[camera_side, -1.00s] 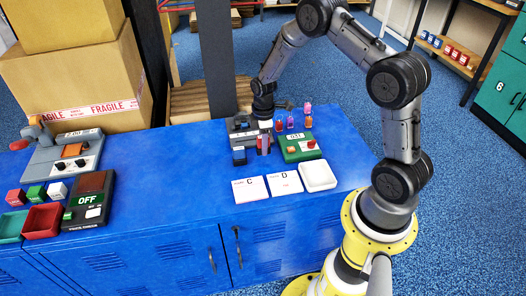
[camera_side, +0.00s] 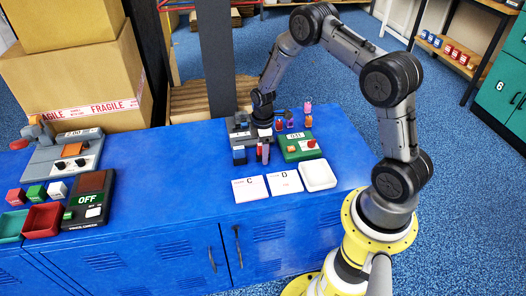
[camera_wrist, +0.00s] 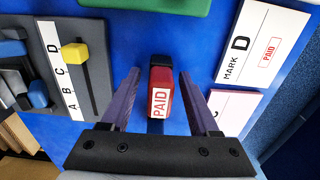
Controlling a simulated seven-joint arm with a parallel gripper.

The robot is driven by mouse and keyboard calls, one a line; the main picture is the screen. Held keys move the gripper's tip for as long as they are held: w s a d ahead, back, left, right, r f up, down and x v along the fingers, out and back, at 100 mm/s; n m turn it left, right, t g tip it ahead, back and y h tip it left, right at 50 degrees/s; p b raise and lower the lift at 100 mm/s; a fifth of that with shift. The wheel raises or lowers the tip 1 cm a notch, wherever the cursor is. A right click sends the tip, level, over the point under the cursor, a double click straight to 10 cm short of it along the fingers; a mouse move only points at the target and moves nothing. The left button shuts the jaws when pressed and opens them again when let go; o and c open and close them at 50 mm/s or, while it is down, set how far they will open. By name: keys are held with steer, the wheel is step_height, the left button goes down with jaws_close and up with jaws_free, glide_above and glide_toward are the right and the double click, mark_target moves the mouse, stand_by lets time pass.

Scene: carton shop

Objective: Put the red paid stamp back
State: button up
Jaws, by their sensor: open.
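The red stamp (camera_wrist: 161,92) has a white PAID label and a black end. In the wrist view it is on the blue bench top between the two fingers of my gripper (camera_wrist: 160,100). My gripper is open, with a blue gap on each side of the stamp. In the side view my gripper (camera_side: 264,150) is low over the bench and largely hides the stamp. Card D (camera_wrist: 262,45) bears a red PAID mark. It lies beside card C (camera_side: 250,190) in the side view.
A grey unit marked A to D with a yellow slider (camera_wrist: 75,53) lies close on the left in the wrist view. The bench's left middle is clear.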

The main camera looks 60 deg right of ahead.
step_height(320, 180, up, 12)
steer(key=s+a+r+m+t, duration=0.2)
steer(key=s+a+r, duration=0.25)
steer(key=r, duration=0.45)
steer(key=s+a+r+m+t, duration=0.15)
steer(key=s+a+r, duration=0.3)
steer(key=r, duration=0.45)
steer(key=s+a+r+m+t, duration=0.1)
steer(key=s+a+m, duration=0.1)
steer(key=s, duration=0.5)
steer(key=s+a+r+m+t, duration=0.1)
steer(key=s+a+r+m, duration=0.1)
steer(key=s, duration=0.5)
steer(key=shift+s+a+r+m, duration=0.15)
steer(key=shift+s+a+m, duration=0.3)
steer(key=shift+m, duration=0.3)
